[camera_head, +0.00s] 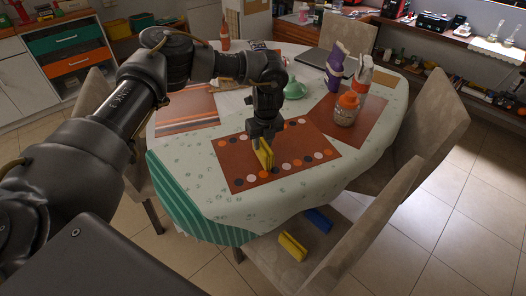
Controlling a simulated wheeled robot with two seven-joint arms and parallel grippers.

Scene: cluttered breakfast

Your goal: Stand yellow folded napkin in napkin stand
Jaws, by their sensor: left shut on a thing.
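My left gripper (263,139) reaches down over the near placemat on the table and is shut on a yellow folded napkin (265,156). The napkin is upright and edge-on in the jaws, low over the placemat; I cannot tell if its lower edge touches anything. I cannot make out the napkin stand for certain; the gripper and napkin cover part of the placemat there. Another yellow folded piece (292,246) and a blue one (318,220) lie on the chair seat in front. My right gripper is not in view.
The near placemat (232,176) has dots along its edges. A jar with an orange lid (347,108), a purple bottle (335,70) and a white bottle (362,80) stand at the right. A green teapot (295,89) stands behind the gripper. The cloth's front left is clear.

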